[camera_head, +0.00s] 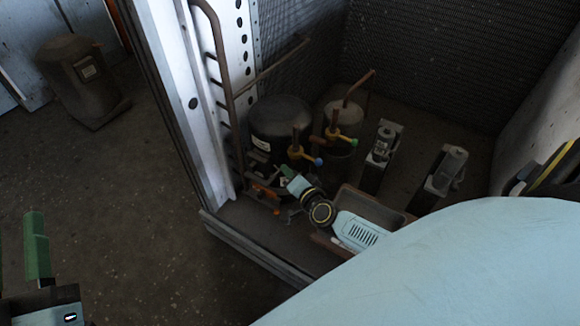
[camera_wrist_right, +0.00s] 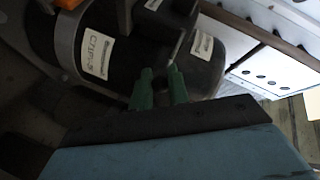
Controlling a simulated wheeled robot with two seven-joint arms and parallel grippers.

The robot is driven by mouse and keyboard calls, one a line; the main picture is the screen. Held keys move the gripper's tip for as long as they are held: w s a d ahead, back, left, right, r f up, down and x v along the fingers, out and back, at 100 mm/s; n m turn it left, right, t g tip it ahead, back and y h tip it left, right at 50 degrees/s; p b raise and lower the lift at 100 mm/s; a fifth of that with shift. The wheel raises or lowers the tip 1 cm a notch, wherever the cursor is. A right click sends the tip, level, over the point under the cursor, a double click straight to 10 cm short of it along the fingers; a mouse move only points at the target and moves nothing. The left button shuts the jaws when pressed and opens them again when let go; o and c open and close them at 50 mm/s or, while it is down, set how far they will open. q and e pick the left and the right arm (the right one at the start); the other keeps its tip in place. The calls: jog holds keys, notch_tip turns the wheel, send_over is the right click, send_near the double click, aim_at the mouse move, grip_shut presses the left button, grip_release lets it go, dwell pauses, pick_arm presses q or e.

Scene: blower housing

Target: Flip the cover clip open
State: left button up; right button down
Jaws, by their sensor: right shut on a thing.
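The black compressor (camera_head: 279,121) stands at the left front inside the cabinet, with a dark cover on its side. My right gripper (camera_head: 288,178) reaches it from the lower right. In the right wrist view, my right gripper's two green fingers (camera_wrist_right: 161,88) close on a small dark part at the side of the black housing (camera_wrist_right: 125,45). This part is at the cover clip's place, but the fingers mostly hide it, and I cannot tell its angle. My left gripper (camera_head: 37,245) is at the left edge, far from the compressor; only one green finger shows clearly.
Copper pipes, a yellow-handled valve with a blue end (camera_head: 303,154) and one with a green end (camera_head: 333,134) stand close by. A grey tank (camera_head: 341,120) and two metal brackets (camera_head: 381,150) are behind. The cabinet's white post (camera_head: 178,90) is left. Open floor lies further left.

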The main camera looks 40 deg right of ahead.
jog(key=shift+f, duration=0.1)
jog(key=c, duration=1.4)
grip_release()
jog(key=shift+a+h, duration=0.1)
jog(key=shift+h, duration=0.2)
